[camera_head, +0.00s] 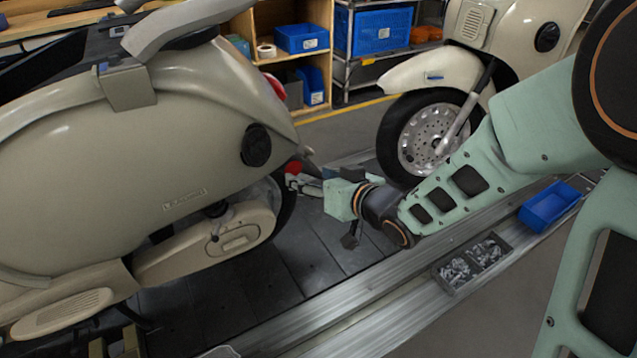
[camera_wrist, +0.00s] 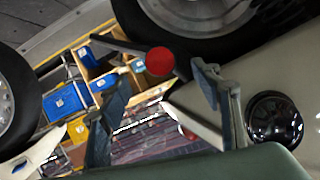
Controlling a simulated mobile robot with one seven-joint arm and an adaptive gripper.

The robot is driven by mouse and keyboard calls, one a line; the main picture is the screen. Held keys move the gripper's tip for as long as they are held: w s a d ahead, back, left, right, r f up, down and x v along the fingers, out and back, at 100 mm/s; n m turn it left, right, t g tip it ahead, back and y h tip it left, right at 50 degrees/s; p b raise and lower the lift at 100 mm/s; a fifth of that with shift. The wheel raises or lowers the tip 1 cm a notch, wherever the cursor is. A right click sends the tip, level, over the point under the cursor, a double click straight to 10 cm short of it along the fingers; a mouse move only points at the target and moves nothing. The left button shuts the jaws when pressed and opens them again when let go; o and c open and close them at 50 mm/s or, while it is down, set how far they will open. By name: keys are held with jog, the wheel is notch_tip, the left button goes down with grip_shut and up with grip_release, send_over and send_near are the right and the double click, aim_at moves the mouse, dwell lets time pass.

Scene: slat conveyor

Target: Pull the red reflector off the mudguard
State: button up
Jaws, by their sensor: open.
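The round red reflector (camera_head: 292,167) is at the rear of the near beige scooter (camera_head: 110,170), on the dark end of its mudguard (camera_head: 308,157). In the wrist view the reflector (camera_wrist: 159,61) faces the camera, with a dark bar-like part of the mudguard (camera_wrist: 120,46) beside it. My gripper (camera_head: 306,184) is open at the reflector. In the wrist view my gripper (camera_wrist: 160,72) has one finger on each side of the reflector, with visible gaps. Whether the fingertips reach its depth is unclear.
The scooter's rear wheel (camera_wrist: 205,15) and a round black part (camera_wrist: 274,119) on its body are close to my gripper. Another scooter's wheel (camera_head: 430,137) stands behind my arm. A blue bin (camera_head: 549,206) and a tray of metal parts (camera_head: 472,264) sit along the conveyor's edge.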

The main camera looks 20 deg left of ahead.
aim_at(293, 170)
jog(key=b+x, duration=0.1)
jog(key=x, duration=0.7)
grip_shut()
dwell(0.6)
